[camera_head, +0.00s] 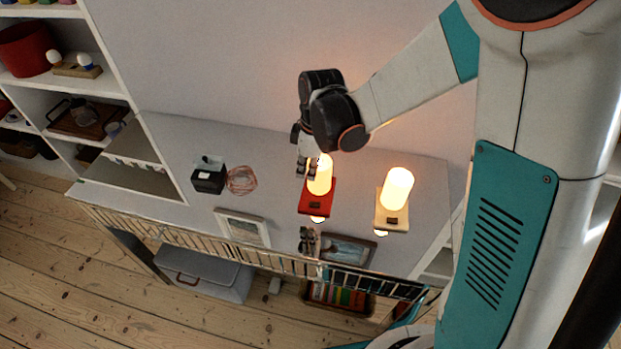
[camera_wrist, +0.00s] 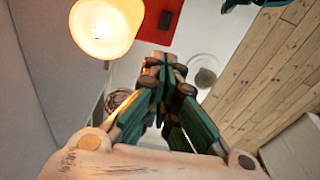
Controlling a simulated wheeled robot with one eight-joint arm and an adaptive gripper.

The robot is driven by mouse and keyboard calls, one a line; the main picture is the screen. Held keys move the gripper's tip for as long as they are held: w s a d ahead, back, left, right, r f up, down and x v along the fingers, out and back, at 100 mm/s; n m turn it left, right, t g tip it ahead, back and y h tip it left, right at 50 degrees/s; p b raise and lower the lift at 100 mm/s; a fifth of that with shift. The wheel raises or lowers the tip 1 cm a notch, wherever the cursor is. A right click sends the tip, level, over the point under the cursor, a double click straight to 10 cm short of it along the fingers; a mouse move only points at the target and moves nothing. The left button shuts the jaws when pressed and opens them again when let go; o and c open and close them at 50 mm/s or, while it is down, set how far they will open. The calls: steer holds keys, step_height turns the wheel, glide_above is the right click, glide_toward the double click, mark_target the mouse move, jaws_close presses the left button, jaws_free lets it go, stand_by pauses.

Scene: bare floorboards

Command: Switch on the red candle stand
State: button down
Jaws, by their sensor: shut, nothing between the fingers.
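The red candle stand (camera_head: 316,204) is on the grey shelf top, with a red base and a cylindrical lamp (camera_head: 321,179) that glows warm yellow. In the wrist view, the lit lamp (camera_wrist: 105,25) is at the upper left and the red base (camera_wrist: 160,22) is at the top, with a small dark switch on it. My gripper (camera_head: 307,168) is shut and empty, close beside the lamp. In the wrist view my gripper's fingertips (camera_wrist: 165,64) are just below the base's edge; I cannot tell whether they touch it. A cream candle stand (camera_head: 391,214), also lit, stands to the right.
A black box (camera_head: 208,177) and a pinkish wire basket (camera_head: 242,180) are to the left on the shelf top. Picture frames (camera_head: 243,228) (camera_head: 348,250) stand along the front edge by a metal railing (camera_head: 180,235). A tall shelf unit (camera_head: 110,85) stands at the left.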

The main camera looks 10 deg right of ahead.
steer(key=shift+a+r+p, duration=0.15)
steer(key=shift+r+p, duration=0.2)
steer(key=shift+r, duration=1.15)
